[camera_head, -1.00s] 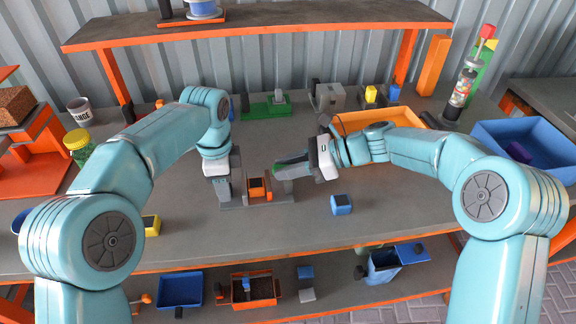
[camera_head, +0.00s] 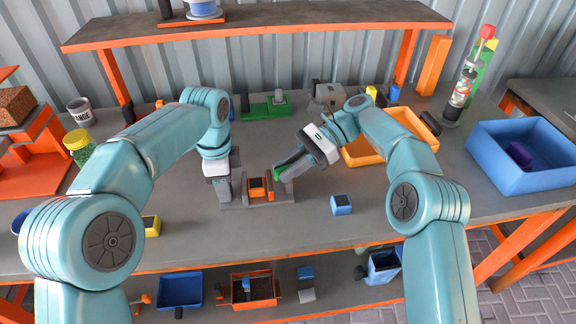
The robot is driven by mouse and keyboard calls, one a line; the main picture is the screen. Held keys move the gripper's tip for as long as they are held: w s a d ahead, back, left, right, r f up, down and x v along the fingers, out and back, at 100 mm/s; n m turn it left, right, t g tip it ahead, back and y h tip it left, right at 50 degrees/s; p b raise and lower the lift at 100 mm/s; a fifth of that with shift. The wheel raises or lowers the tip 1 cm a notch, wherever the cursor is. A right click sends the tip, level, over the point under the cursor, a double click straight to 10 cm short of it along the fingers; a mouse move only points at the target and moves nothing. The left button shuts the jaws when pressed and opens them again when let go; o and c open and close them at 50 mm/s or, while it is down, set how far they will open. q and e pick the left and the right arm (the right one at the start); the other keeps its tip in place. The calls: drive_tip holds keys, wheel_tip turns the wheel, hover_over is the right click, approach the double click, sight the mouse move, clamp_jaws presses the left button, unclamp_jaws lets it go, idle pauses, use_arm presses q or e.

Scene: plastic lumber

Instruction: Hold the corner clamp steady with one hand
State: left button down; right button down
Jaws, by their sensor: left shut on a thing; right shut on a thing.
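The corner clamp (camera_head: 259,199) is a low grey frame with an orange block inside, lying on the grey bench in front of me. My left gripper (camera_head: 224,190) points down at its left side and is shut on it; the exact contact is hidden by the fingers. My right gripper (camera_head: 287,172) comes in from the upper right and is shut on a green piece (camera_head: 290,159) at the clamp's right end. Most of the green piece is hidden by the gripper, and I cannot tell whether it touches the clamp.
A blue block (camera_head: 341,204) stands right of the clamp and a yellow block (camera_head: 151,225) left of it. An orange tray (camera_head: 362,157) lies behind my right arm. A blue bin (camera_head: 530,177) is at the right. The bench in front of the clamp is clear.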

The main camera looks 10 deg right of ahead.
idle(0.4)
drive_tip(key=c, duration=1)
unclamp_jaws()
drive_tip(key=shift+c, duration=0.2)
